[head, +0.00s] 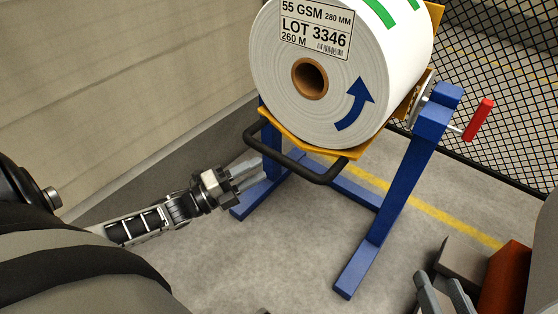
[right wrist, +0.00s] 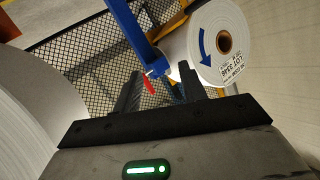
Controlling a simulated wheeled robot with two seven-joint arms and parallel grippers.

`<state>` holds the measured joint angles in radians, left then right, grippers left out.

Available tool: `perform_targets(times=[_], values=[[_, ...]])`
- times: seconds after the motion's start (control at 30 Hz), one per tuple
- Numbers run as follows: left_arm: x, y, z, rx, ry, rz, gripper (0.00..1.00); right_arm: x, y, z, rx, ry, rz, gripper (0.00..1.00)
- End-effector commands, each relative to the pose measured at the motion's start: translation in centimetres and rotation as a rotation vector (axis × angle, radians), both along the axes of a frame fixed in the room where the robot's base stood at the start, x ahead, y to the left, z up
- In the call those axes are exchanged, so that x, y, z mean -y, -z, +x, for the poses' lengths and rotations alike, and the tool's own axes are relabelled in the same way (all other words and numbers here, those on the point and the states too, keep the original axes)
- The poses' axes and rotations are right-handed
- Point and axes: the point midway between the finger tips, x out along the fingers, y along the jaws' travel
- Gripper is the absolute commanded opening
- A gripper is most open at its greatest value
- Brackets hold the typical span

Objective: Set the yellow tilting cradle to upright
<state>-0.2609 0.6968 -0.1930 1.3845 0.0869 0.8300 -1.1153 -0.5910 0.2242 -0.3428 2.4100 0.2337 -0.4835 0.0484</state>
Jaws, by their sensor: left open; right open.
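The yellow tilting cradle (head: 315,146) carries a large white paper roll (head: 290,115) in a blue stand (head: 405,185). The roll lies over, its labelled end face and brown core turned toward me. A black bar handle (head: 318,177) sticks out from the cradle's near edge. A red lever handle (head: 478,119) is on the stand's right side; it also shows in the right wrist view (right wrist: 149,84). My left gripper (head: 248,172) is open and empty, just left of the bar, apparently apart from it. My right gripper (head: 443,292) is open and empty, low at the right, below the lever.
A black mesh fence (head: 510,90) stands behind and right of the stand. A pale wall (head: 110,80) is at the left. A yellow line (head: 455,224) crosses the grey floor. The floor in front of the stand (head: 255,265) is clear.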

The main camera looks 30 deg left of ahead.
Motion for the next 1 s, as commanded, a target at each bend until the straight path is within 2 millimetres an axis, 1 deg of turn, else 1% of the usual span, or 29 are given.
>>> perform_targets(times=[0.03, 0.1, 0.3, 0.4, 0.5, 0.77, 0.8, 0.87, 0.9, 0.93, 1.0], values=[[0.6, -0.1, 1.1, 0.005, 0.001, -0.001, 0.43, -0.1, 0.1, 0.0, 0.002, 0.000, 0.012, 0.42], [1.2, -0.4, 2.4, 0.004, 0.001, -0.001, 0.43, -0.1, 0.1, 0.1, 0.005, -0.001, 0.024, 0.42], [2.6, -1.0, 5.1, 0.003, 0.000, -0.001, 0.43, -0.3, 0.1, 0.1, 0.005, -0.004, 0.059, 0.42], [3.0, -1.1, 5.8, 0.001, 0.000, -0.002, 0.43, -0.4, 0.1, 0.1, 0.003, -0.005, 0.068, 0.42], [3.2, -1.2, 6.1, -0.001, 0.000, -0.002, 0.43, -0.4, -0.1, 0.0, 0.005, -0.005, 0.075, 0.42], [3.3, -1.2, 6.2, -0.002, -0.001, -0.001, 0.43, -0.4, -0.6, 0.1, 0.015, -0.004, 0.083, 0.42], [3.3, -1.2, 6.2, -0.002, -0.001, -0.001, 0.38, -0.4, -0.6, 0.1, 0.016, -0.003, 0.083, 0.42], [3.3, -1.2, 6.2, -0.002, -0.001, -0.001, 0.21, -0.4, -0.6, 0.1, 0.016, -0.003, 0.083, 0.42], [3.3, -1.2, 6.2, -0.002, -0.001, -0.001, 0.10, -0.4, -0.6, 0.1, 0.017, -0.003, 0.083, 0.42], [3.3, -1.2, 6.2, -0.002, -0.001, -0.001, 0.01, -0.4, -0.6, 0.1, 0.017, -0.003, 0.083, 0.42], [3.2, -1.2, 6.2, -0.002, -0.001, -0.001, 0.00, -0.4, -0.6, 0.1, 0.016, -0.003, 0.083, 0.42]])
